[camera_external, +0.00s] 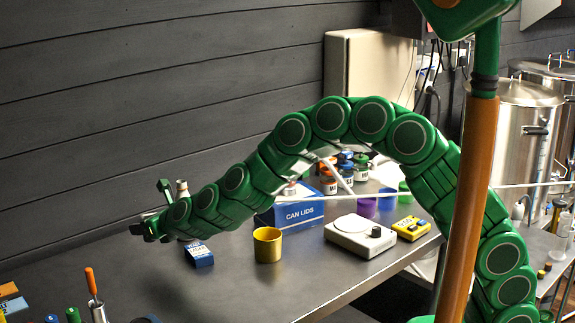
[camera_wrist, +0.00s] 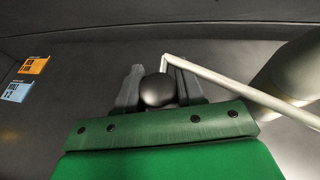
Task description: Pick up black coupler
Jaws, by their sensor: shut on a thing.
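My gripper (camera_wrist: 156,76) is shut on a black, rounded, smooth thing, the black coupler (camera_wrist: 158,91), which sits between the two dark fingers in the wrist view. The fingers hide its sides and my green wrist hides its near part. In the external view my gripper (camera_external: 146,226) is at the left end of my green arm, over the grey table near the wall. The coupler cannot be made out clearly there. I cannot tell whether it touches the table.
A blue box (camera_external: 199,254), a yellow cup (camera_external: 267,245), a can lids box (camera_external: 298,212) and a white scale (camera_external: 359,233) stand right of my gripper. A pale bent rod (camera_wrist: 225,83) crosses the wrist view. Bare table (camera_external: 190,295) lies in front.

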